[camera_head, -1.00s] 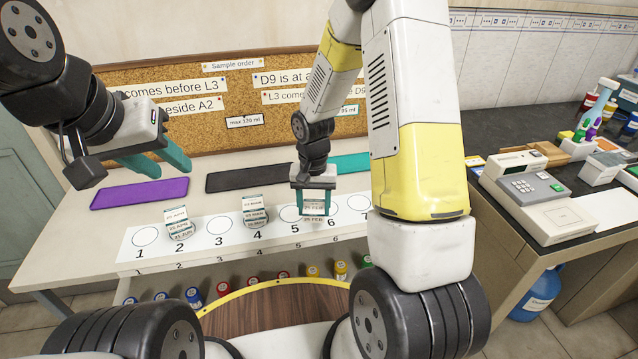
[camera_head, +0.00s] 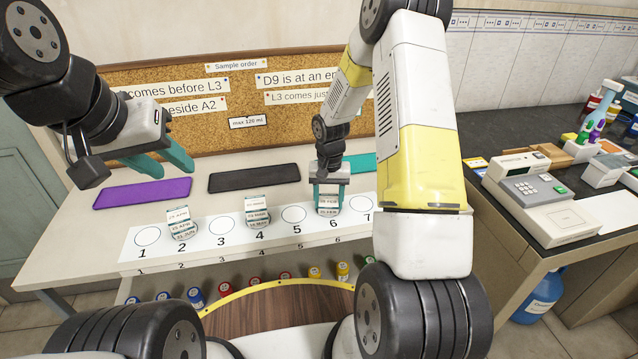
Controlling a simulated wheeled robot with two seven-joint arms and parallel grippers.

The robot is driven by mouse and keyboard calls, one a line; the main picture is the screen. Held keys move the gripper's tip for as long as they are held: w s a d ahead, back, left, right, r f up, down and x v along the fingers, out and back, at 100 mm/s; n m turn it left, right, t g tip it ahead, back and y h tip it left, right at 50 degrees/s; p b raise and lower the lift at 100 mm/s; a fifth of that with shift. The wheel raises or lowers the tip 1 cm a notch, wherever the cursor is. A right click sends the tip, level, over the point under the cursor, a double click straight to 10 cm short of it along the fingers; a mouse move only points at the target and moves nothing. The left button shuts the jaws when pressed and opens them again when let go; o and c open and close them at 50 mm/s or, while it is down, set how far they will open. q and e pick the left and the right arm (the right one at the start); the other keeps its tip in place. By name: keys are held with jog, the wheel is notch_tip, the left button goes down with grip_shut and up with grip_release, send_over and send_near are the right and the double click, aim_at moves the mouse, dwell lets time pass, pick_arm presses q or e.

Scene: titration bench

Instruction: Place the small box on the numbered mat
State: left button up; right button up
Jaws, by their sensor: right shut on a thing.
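The numbered mat (camera_head: 216,228) is a white strip with circles numbered 1 to 7 along the front of the bench. My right gripper (camera_head: 328,196) points down at circle 6 and is shut on a small box (camera_head: 328,207) with a white dated label. The box is at the mat, over circle 6; I cannot tell whether it touches. Circles 1, 3 and 5 are bare. My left gripper (camera_head: 172,164) is open and empty above the left part of the bench.
A purple pad (camera_head: 142,193), a black pad (camera_head: 254,177) and a partly hidden teal pad (camera_head: 362,163) lie behind the mat. A cork board (camera_head: 200,136) with clue notes stands at the back. Several coloured-capped bottles (camera_head: 195,297) sit below the front edge. A dark counter with instruments (camera_head: 537,195) is at right.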

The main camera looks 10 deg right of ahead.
aim_at(329, 200)
jog(key=shift+f, duration=0.1)
jog(key=o, duration=1.4)
jog(key=shift+c, duration=0.2)
jog(key=s+r+t, duration=0.1)
jog(key=s+r, duration=0.2)
jog(key=r, duration=0.6)
jog(key=s+r+n+t, duration=0.1)
jog(key=s+r, duration=0.3)
jog(key=r, duration=0.6)
jog(key=s+r+t, duration=0.1)
jog(key=s+r, duration=0.2)
jog(key=r, duration=0.6)
jog(key=s+a+r+n+t+y, duration=0.1)
jog(key=s+r, duration=0.2)
jog(key=s, duration=0.4)
jog(key=s+a+r+n+t+y, duration=0.1)
jog(key=s+r+t, duration=0.1)
jog(key=s, duration=0.5)
jog(key=shift+s+r, duration=0.15)
jog(key=shift+r, duration=0.35)
jog(key=shift+a, duration=0.1)
